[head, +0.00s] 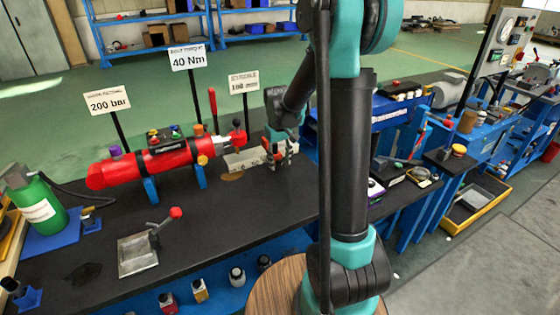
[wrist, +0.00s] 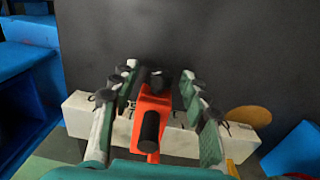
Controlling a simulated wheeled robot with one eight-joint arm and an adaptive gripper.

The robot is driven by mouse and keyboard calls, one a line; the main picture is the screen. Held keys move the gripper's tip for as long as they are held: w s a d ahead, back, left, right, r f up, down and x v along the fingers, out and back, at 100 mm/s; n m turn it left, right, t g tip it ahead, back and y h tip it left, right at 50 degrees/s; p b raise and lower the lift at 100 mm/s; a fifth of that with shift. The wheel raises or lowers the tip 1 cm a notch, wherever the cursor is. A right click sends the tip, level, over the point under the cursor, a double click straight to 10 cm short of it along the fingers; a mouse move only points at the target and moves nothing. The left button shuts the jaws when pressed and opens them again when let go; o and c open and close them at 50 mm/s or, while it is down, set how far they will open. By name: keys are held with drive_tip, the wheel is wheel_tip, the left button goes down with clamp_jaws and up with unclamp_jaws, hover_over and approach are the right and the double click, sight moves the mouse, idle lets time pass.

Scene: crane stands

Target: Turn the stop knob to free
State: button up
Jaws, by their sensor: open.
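In the wrist view a red-orange block (wrist: 154,103) sits across a long pale bar (wrist: 85,111). A black knob (wrist: 150,130) stands on the block, and a second dark round part (wrist: 160,79) is at its far end. I cannot tell for sure which is the stop knob, nor read any marking. My gripper (wrist: 160,98) is open, with one finger on each side of the block and a gap on both sides. In the head view the pale bar (head: 240,160) lies on the black bench, and my gripper (head: 281,152) is over its right end, hiding most of the block.
A red cylinder (head: 140,165) on blue supports stands left of the bar, with a red-knobbed lever (head: 238,130) near it. A sign (head: 243,83) stands behind. A metal plate with a red-tipped handle (head: 140,250) lies in front. Bare black bench (head: 240,210) lies in front of the bar.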

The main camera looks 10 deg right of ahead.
clamp_jaws()
drive_tip(key=shift+a, duration=0.1)
idle(0.3)
drive_tip(key=h, duration=0.1)
drive_tip(key=t+h, duration=0.1)
drive_tip(key=shift+a+h, duration=0.25)
drive_tip(key=shift+h, duration=0.15)
drive_tip(key=shift+s+a+f+t+h, duration=0.1)
drive_tip(key=shift+t+h, duration=0.2)
drive_tip(key=shift+h, duration=0.75)
drive_tip(key=shift+s+a+f+t+h, duration=0.1)
drive_tip(key=shift+t+h, duration=0.2)
drive_tip(key=shift+h, duration=0.75)
